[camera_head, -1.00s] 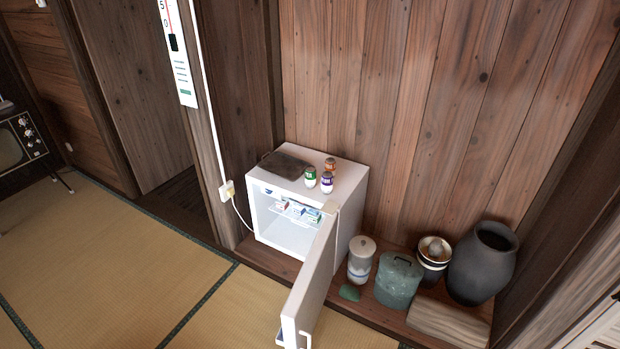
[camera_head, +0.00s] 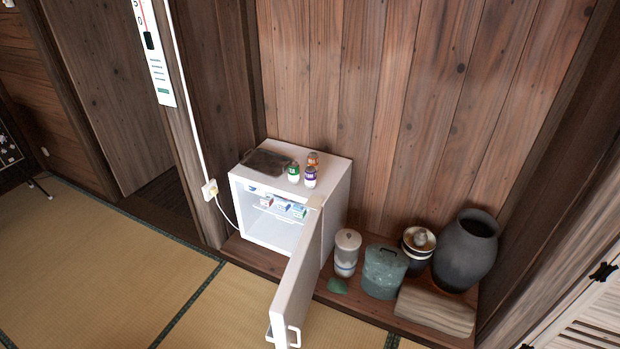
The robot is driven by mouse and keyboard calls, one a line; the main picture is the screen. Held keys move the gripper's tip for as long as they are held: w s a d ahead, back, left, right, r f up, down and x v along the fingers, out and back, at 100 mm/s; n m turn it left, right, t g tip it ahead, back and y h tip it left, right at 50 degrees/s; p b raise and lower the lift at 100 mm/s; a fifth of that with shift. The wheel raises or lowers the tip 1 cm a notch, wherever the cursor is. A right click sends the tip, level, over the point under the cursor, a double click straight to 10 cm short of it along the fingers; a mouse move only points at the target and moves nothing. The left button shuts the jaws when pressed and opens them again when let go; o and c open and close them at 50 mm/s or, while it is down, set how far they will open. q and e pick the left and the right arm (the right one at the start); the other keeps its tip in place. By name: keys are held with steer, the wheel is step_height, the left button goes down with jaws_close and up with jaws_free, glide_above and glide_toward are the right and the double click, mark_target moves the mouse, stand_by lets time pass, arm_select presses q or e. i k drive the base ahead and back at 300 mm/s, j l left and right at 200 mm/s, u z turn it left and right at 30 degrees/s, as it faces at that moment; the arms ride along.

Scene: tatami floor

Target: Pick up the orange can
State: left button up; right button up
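The orange can (camera_head: 313,159) stands upright on top of the small white fridge (camera_head: 338,193), near the wooden wall. A green can (camera_head: 293,172) and a purple can (camera_head: 310,177) stand just in front of it, and the purple one hides its lower part. A dark flat tray-like thing (camera_head: 266,162) lies to the left on the fridge top. The fridge door (camera_head: 297,285) hangs wide open toward me, and small cartons (camera_head: 281,205) show on a shelf inside. Neither of my grippers shows in the head view.
On the wooden ledge right of the fridge stand a lidded jar (camera_head: 347,253), a green-grey lidded pot (camera_head: 384,271), a striped pot (camera_head: 418,250), a big dark vase (camera_head: 466,250) and a wood block (camera_head: 435,309). Tatami floor (camera_head: 110,270) is clear at the left.

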mark_target(313, 158)
steer(key=i+l+z, duration=0.2)
steer(key=i+l, duration=0.15)
steer(key=i+l+z, duration=0.2)
steer(key=i, duration=0.4)
steer(key=i+l+z, duration=0.2)
steer(key=i, duration=0.3)
steer(key=i+l+z, duration=0.25)
steer(key=i, duration=0.25)
